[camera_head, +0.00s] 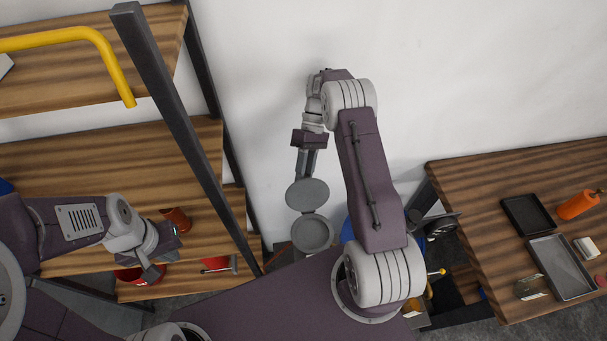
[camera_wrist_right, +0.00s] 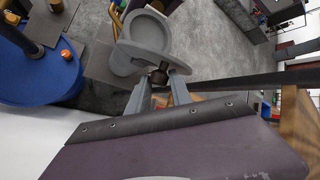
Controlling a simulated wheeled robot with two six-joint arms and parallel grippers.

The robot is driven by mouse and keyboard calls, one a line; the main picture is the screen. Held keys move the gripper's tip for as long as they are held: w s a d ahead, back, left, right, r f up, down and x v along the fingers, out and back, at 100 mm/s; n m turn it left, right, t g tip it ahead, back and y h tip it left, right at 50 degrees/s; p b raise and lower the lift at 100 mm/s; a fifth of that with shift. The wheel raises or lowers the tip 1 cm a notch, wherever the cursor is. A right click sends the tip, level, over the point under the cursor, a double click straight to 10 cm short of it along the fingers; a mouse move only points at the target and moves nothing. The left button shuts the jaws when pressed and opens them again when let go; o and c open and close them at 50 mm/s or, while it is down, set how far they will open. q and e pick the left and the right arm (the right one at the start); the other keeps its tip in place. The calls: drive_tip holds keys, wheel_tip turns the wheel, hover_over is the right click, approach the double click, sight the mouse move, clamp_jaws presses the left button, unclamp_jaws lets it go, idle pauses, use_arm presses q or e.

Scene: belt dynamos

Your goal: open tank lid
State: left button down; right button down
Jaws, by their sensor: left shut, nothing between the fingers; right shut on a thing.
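My right gripper (camera_head: 306,170) reaches down in the head view and is shut at the grey round tank lid (camera_head: 307,194). In the right wrist view the fingers (camera_wrist_right: 160,88) close on a small dark knob on the lid (camera_wrist_right: 155,54). The lid is tilted up at the edge of a grey round tank (camera_head: 312,233), whose circular top shows below it. The tank's rimmed top also shows in the right wrist view (camera_wrist_right: 147,28). My left gripper (camera_head: 156,272) is shut and empty by the wooden shelf at lower left, away from the tank.
A wooden shelf (camera_head: 110,155) with a dark metal post stands at left, with red containers (camera_head: 140,276) on it. A wooden table (camera_head: 480,190) at right carries black and grey trays and an orange bottle (camera_head: 577,205). A blue drum (camera_wrist_right: 40,75) stands near the tank.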

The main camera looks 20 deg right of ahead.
use_arm(q)
drive_tip(key=shift+f, duration=0.1)
use_arm(e)
drive_tip(key=shift+d+f, duration=0.15)
drive_tip(key=shift+f, duration=0.15)
drive_tip(key=c, duration=1.2)
unclamp_jaws()
drive_tip(key=shift+w+d, duration=0.1)
drive_tip(key=shift+c, duration=0.2)
use_arm(q)
drive_tip(key=shift+w+d, duration=0.3)
use_arm(e)
drive_tip(key=shift+w+d, duration=0.1)
drive_tip(key=shift+w, duration=0.1)
